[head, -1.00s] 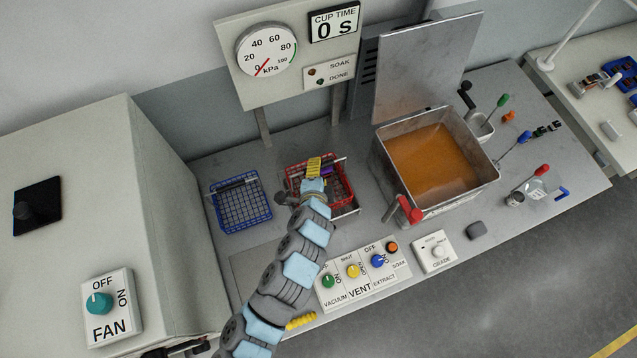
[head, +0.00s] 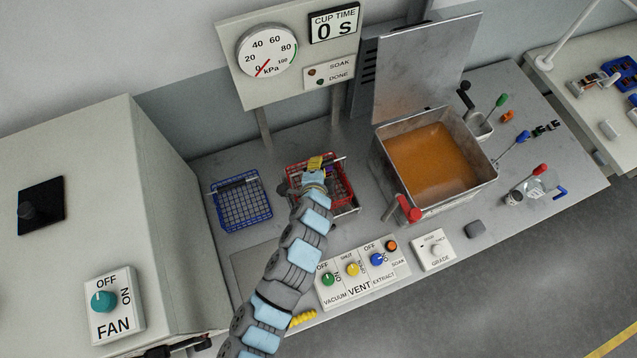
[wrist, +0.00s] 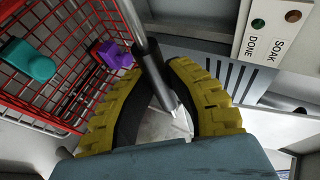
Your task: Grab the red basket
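The red basket (head: 348,196) is a wire basket on the bench between the blue basket and the tank. In the wrist view its red mesh (wrist: 75,45) fills the upper left, with a teal piece (wrist: 28,60) and a purple piece (wrist: 115,55) at it. A grey bar (wrist: 147,50) at the basket runs between my yellow fingers. My gripper (wrist: 158,72) is closed around this bar, with a finger on each side. In the head view my gripper (head: 315,163) is over the basket, and my arm hides part of it.
A blue wire basket (head: 241,214) stands to the left. An open metal tank (head: 408,188) of orange liquid, with a red-tipped lever (head: 408,209), stands to the right. The control panel (head: 340,292) lies in front. A gauge board (head: 292,85) stands behind.

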